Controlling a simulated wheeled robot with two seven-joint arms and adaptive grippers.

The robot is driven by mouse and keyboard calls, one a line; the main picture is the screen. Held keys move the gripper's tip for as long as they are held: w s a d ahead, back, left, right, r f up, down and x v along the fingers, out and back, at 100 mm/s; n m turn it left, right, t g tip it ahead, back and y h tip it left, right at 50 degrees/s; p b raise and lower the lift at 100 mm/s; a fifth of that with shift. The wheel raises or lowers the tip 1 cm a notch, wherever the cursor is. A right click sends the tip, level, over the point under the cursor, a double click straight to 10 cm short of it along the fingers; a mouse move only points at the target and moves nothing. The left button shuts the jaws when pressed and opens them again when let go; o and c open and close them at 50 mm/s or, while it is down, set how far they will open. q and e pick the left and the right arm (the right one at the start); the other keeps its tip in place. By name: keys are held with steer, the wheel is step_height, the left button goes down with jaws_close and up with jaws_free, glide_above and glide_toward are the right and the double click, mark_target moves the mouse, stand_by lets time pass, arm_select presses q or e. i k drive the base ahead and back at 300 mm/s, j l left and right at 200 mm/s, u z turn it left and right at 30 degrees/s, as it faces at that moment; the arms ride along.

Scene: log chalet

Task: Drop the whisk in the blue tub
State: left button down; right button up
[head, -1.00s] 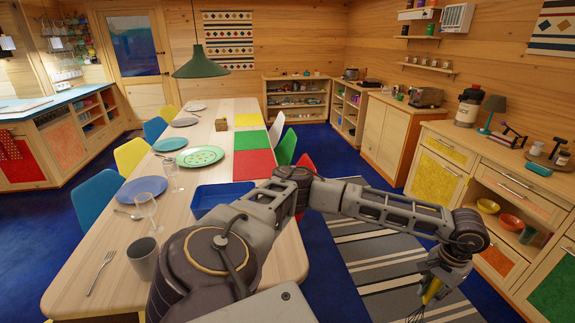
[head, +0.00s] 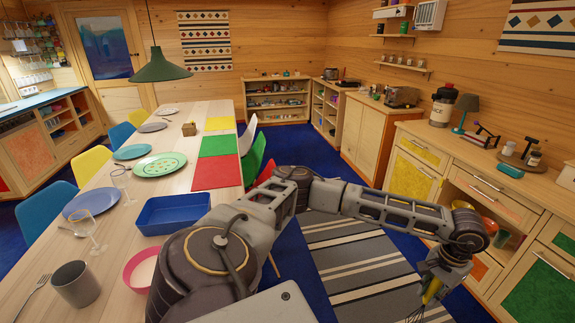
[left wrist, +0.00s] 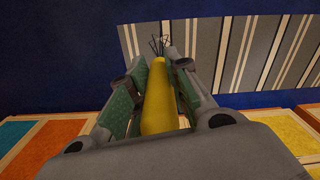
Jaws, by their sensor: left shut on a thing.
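My left gripper (head: 432,284) hangs at the lower right of the head view, out over the striped rug and well away from the table. It is shut on the yellow handle of the whisk (head: 431,291). In the left wrist view the whisk (left wrist: 158,100) lies between the gripper's two green-padded fingers (left wrist: 155,95), its dark wire loops pointing away. The blue tub (head: 170,227) stands on the near right part of the table, left of my arm. No whisk is in it, and its inside looks empty. My right gripper is not in view.
The long wooden table (head: 120,270) also holds a pink bowl (head: 141,270) close to the tub, a grey cup (head: 76,284), wine glasses and plates. A sideboard (head: 470,190) with an open shelf of bowls stands on the right. The striped rug (head: 350,250) is clear.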

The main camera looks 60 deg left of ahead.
mark_target(175, 220)
steer(key=i+l+u, duration=0.15)
steer(key=i, duration=0.4)
steer(key=i+l+u, duration=0.1)
steer(key=i+u, duration=0.35)
steer(key=i, duration=0.15)
steer(key=i+u, duration=0.5)
steer(key=i, duration=0.2)
steer(key=i+u, duration=0.25)
steer(key=i, duration=0.2)
steer(key=i+l+u, duration=0.1)
steer(key=i+u, duration=0.15)
steer(key=i, duration=0.15)
steer(key=u, duration=0.4)
steer(key=i+u, duration=0.1)
steer(key=u, duration=0.75)
steer(key=i+l+u, duration=0.1)
steer(key=u, duration=0.3)
